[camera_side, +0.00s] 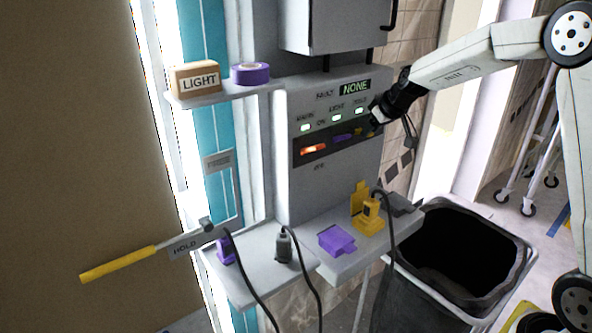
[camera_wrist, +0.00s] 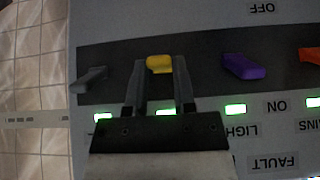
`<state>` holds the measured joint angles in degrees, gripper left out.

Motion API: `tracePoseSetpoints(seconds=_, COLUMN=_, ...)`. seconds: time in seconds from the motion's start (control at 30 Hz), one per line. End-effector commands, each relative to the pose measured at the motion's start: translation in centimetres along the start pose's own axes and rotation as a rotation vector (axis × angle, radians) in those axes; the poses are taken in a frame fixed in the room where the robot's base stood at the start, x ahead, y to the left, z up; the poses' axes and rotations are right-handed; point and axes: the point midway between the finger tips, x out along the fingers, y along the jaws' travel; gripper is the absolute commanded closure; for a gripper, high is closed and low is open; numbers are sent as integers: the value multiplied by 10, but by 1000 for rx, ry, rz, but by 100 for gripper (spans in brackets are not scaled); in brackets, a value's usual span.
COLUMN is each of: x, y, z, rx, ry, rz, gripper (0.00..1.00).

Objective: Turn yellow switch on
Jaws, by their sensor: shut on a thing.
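The yellow switch (camera_wrist: 160,63) is a small lever in the dark strip of the grey panel (camera_side: 335,185). In the wrist view, my gripper (camera_wrist: 160,72) has its two fingers on either side of the yellow switch, closed on it. That view is upside down, with OFF at the top and ON at the bottom. In the side view my gripper (camera_side: 372,124) is at the right end of the strip and hides most of the yellow switch. A green lamp (camera_wrist: 166,112) is lit in line with it, partly behind my gripper.
A purple switch (camera_wrist: 245,67) and an orange switch (camera_wrist: 311,55) sit to one side, a grey switch (camera_wrist: 92,80) to the other. The display (camera_side: 355,87) reads NONE. Below are a shelf with a yellow plug (camera_side: 369,218) and a black bin (camera_side: 455,250).

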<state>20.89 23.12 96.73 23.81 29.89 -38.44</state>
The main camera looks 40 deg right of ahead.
Motion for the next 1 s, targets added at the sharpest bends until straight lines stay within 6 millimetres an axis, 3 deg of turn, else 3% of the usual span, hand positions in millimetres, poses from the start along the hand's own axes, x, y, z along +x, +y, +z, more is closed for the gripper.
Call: tracePoseSetpoints(seconds=1.0, x=-10, y=0, z=-12, rx=-1, ry=17, rz=5, gripper=100)
